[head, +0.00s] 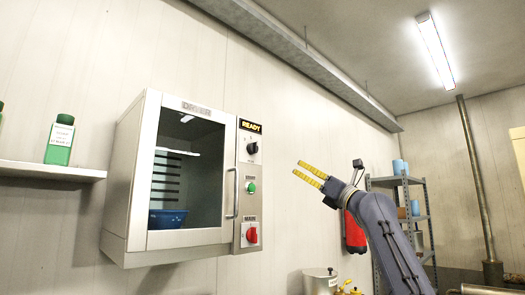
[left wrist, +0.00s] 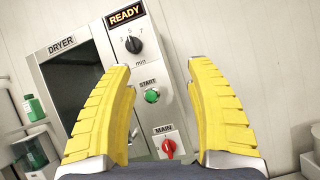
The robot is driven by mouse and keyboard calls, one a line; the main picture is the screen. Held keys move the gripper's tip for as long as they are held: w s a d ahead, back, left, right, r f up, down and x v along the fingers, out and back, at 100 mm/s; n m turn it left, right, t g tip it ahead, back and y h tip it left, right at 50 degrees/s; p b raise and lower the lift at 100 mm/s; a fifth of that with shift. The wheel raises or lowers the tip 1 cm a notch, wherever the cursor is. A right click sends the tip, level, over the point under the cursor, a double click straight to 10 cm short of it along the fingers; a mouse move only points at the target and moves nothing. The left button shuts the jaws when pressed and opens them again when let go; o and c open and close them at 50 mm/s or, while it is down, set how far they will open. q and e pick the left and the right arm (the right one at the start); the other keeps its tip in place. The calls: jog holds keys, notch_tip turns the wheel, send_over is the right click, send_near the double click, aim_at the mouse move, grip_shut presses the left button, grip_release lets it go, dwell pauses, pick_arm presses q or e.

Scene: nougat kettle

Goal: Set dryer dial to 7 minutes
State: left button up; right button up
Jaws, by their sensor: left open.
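The dryer (head: 170,255) is a steel box on the wall with a glass door. Its right-hand panel carries the black minute dial (head: 252,148), below a lit READY display (head: 250,126). In the left wrist view the dial (left wrist: 134,45) has 3, 5 and 7 printed around its top; its exact setting is too small to tell. My left gripper (head: 298,168) is open and empty, its yellow fingers pointing toward the panel from the right, apart from the dial. In the left wrist view the dial appears above and left of the gap between the fingertips (left wrist: 160,63). My right gripper is not in view.
Below the dial are a green START button (left wrist: 152,96) and a red MAIN switch (left wrist: 168,148). A vertical door handle (head: 232,192) stands left of the panel. A blue bowl (head: 167,218) is inside the dryer. A green bottle (head: 61,140) stands on the left shelf.

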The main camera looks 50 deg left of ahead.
aim_at(257, 147)
pick_arm(q)
jog(key=s+a+r+n+g+h, duration=0.2)
jog(key=s+r+n, duration=0.2)
jog(key=s, duration=0.2)
jog(key=x, duration=1.7)
jog(key=shift+w+d+r, duration=0.1)
jog(key=shift+d+r, duration=0.1)
jog(key=shift+r, duration=0.2)
jog(key=shift+c, duration=0.2)
jog(key=c, duration=1.1)
